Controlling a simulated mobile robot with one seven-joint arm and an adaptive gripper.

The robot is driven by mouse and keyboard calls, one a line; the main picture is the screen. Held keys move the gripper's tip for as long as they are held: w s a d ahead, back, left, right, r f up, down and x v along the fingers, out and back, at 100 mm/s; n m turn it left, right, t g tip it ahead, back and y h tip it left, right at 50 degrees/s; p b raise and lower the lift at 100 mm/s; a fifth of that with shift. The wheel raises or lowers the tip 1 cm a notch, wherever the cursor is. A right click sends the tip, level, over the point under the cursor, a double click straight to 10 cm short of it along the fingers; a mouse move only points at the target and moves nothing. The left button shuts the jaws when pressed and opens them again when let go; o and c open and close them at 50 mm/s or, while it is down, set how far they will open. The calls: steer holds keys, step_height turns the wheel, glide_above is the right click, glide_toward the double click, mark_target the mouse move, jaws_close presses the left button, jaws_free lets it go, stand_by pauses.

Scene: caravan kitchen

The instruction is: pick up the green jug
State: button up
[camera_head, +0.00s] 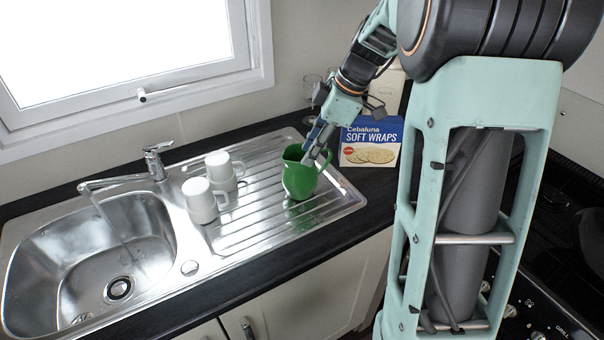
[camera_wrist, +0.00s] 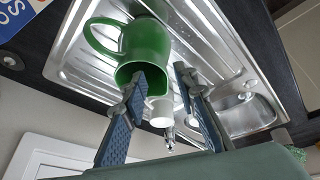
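The green jug (camera_head: 298,180) stands upright on the ribbed steel drainer (camera_head: 262,222), with its handle towards the right. My gripper (camera_head: 316,150) reaches down from above to the jug's upper right side by the rim and handle. In the wrist view the jug (camera_wrist: 146,42) shows its open mouth and handle. My gripper (camera_wrist: 160,72) has its fingers spread apart there. One finger overlaps the jug's mouth and the other is to the right of the jug. I cannot tell whether either finger touches it.
Two white mugs (camera_head: 201,201) stand on the drainer left of the jug. The sink basin (camera_head: 92,255) and tap (camera_head: 155,160) are further left. A soft wraps box (camera_head: 371,142) stands behind right of the jug, near clear glasses (camera_head: 311,84).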

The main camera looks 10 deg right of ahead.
mark_target(308, 170)
steer(key=x, duration=0.4)
steer(key=shift+s+a+f+p, duration=0.15)
steer(key=shift+s+a+p, duration=0.1)
steer(key=shift+a+p, duration=0.2)
steer(key=shift+f, duration=0.3)
steer(key=shift+c, duration=0.3)
jaws_close()
steer(key=shift+w+r, duration=0.1)
